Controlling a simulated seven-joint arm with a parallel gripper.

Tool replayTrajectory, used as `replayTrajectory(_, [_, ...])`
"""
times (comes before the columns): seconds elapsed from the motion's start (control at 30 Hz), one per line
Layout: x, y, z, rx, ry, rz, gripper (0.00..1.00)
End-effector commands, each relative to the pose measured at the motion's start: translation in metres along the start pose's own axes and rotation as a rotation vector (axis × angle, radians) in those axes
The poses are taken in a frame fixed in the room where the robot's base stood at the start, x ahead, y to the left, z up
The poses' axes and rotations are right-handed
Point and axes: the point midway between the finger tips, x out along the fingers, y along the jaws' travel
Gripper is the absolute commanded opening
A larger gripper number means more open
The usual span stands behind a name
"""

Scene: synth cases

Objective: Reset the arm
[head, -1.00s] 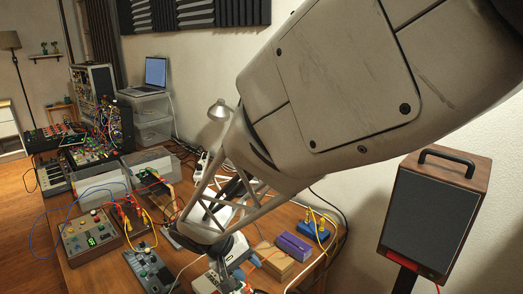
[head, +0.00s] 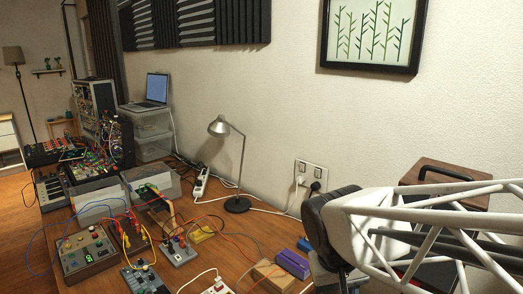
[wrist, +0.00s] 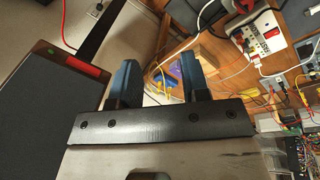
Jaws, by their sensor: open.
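My gripper (wrist: 158,78) shows in the wrist view as two blue fingers standing apart on a dark bar, with nothing held between them. Beyond the fingers, the wooden workbench (wrist: 218,62) shows with cables and boxes on it. In the head view my arm's pale lattice link and a dark joint fill the lower right. I cannot make out the fingers there.
A speaker (wrist: 45,115) stands left of the fingers, partly hidden behind my arm in the head view. The bench holds a desk lamp (head: 237,204), a purple box (head: 293,263), a wooden block (head: 272,274), a laptop (head: 157,88) and several wired modules.

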Motion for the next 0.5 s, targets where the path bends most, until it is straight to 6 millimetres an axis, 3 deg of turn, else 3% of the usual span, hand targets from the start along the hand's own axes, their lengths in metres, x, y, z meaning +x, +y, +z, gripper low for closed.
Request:
replayTrajectory(0.3, [-0.018,0.031,0.045,0.082,0.098,-0.099,0.42])
replayTrajectory(0.5, [-0.023,0.038,0.059,0.105,0.138,-0.128,0.42])
